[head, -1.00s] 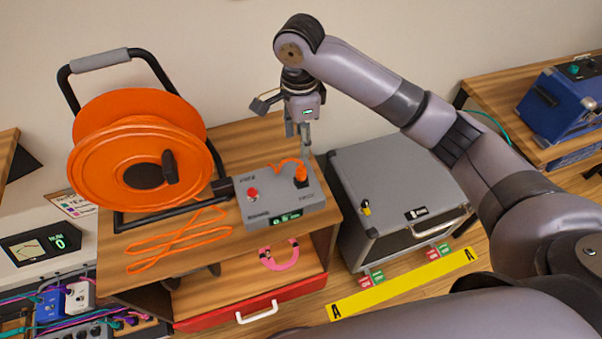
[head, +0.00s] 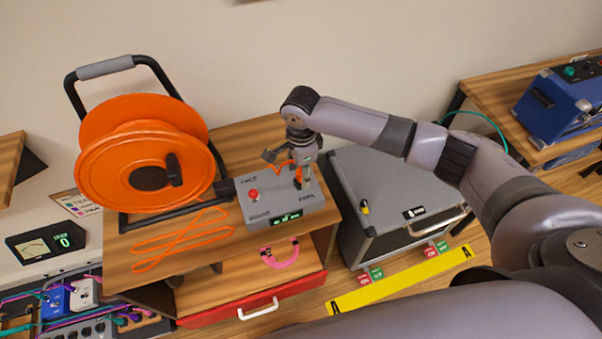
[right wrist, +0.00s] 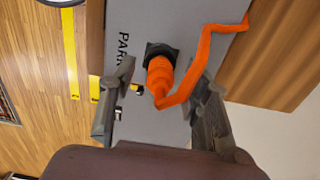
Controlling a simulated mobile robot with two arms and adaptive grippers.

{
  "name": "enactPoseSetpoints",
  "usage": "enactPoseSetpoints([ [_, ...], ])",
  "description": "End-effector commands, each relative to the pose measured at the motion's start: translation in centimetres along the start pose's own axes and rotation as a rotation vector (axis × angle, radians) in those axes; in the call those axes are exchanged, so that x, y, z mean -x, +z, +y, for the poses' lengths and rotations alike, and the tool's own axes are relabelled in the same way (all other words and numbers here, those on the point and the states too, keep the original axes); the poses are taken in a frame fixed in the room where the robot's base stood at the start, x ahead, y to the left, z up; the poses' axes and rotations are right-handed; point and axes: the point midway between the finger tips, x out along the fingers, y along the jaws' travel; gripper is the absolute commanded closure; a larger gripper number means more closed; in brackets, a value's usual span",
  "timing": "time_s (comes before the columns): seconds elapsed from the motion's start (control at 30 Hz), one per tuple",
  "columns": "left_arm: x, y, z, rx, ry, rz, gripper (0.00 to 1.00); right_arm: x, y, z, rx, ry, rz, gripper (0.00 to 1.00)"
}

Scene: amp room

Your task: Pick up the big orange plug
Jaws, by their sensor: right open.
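The big orange plug (right wrist: 160,76) sits in a black socket on the grey box, with its orange cable bending away from it in the right wrist view. In the head view the plug (head: 298,176) shows partly behind my right gripper. My right gripper (right wrist: 158,98) is open, with one finger on each side of the plug; I cannot tell whether either finger touches it. In the head view my right gripper (head: 302,182) points down over the box's right part. The grey box (head: 262,211) has a red button and a green display. My left gripper is not in view.
A large orange cable reel (head: 135,175) stands left of the box on the wooden cabinet. Loose orange cable (head: 180,240) lies in front of it. A grey case (head: 385,195) stands on the right. A pink loop (head: 280,256) lies below, near the red drawer (head: 230,304).

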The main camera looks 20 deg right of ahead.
Motion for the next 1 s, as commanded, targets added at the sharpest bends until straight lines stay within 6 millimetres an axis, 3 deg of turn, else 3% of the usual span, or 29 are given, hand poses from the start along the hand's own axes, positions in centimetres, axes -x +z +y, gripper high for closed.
enactPoseSetpoints([
  [0.17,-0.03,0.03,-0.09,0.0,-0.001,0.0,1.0,-0.01,0.04,-0.01,0.001,0.0,-0.001,0.56],
  [0.8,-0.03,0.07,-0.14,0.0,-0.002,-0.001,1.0,0.06,0.07,-0.03,0.001,-0.001,-0.001,0.99],
  [1.0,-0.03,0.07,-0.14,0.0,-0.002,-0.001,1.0,0.08,0.06,-0.03,0.0,-0.001,-0.001,1.0],
])
